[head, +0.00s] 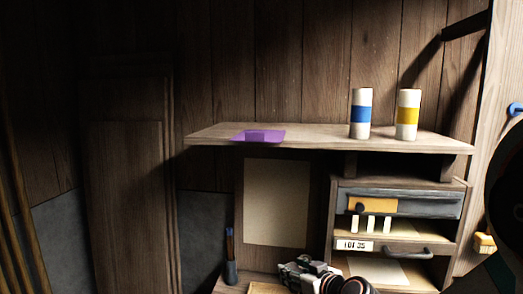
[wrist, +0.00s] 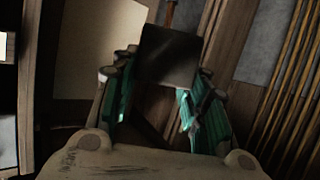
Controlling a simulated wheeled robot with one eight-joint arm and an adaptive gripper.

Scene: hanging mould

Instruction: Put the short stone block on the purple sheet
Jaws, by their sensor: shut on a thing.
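The purple sheet (head: 240,136) lies flat on the left part of the wooden shelf in the head view, with a slightly darker patch in its middle. In the wrist view my gripper (wrist: 160,95) has teal-padded fingers shut on a dark grey block, the short stone block (wrist: 168,55), which stands out between the fingertips. The purple sheet is not in the wrist view.
A blue-banded cylinder (head: 361,114) and a yellow-banded cylinder (head: 407,115) stand on the shelf (head: 310,141), right of the sheet. Below are a pale panel (head: 277,203), which also shows in the wrist view (wrist: 100,45), and a drawer unit (head: 425,207). Thin poles (wrist: 290,75) stand at right.

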